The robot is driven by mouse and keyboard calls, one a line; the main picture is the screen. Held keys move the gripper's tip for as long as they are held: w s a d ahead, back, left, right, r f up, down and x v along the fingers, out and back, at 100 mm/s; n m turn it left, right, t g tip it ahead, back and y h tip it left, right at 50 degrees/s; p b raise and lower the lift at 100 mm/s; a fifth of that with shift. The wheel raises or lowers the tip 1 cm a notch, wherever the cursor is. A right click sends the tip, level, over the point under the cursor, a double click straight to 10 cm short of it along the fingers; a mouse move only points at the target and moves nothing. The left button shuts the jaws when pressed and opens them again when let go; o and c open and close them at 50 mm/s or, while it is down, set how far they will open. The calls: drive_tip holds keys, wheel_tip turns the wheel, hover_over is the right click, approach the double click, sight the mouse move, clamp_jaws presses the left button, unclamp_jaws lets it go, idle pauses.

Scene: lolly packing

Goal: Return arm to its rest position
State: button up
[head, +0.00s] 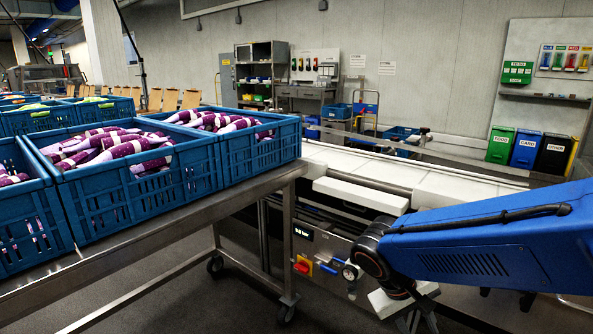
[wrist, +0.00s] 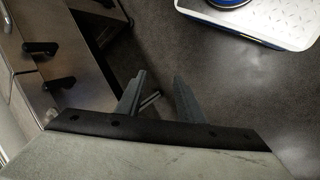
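My arm, blue with a black joint, reaches in from the right of the head view and bends down at its end. My gripper (head: 418,322) hangs low at the bottom edge there, partly cut off by the frame. In the wrist view my gripper (wrist: 160,82) points over the dark floor (wrist: 225,85). Its two grey fingers stand apart, with no held object visible between them.
Blue crates (head: 140,190) of purple-wrapped lollies stand on a steel table (head: 190,220) at left. A white-topped conveyor (head: 440,188) runs behind my arm. Steel fronts with black handles (wrist: 62,83) are left in the wrist view. Colored bins (head: 525,150) stand at back right.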

drive_tip(key=s+d+r+m+t+y, duration=0.2)
drive_tip(key=s+r+t+y, duration=0.2)
drive_tip(key=s, duration=0.4)
drive_tip(key=shift+d+r+t+y, duration=0.15)
drive_tip(key=shift+r+t+y, duration=0.15)
drive_tip(key=shift+r+y, duration=0.55)
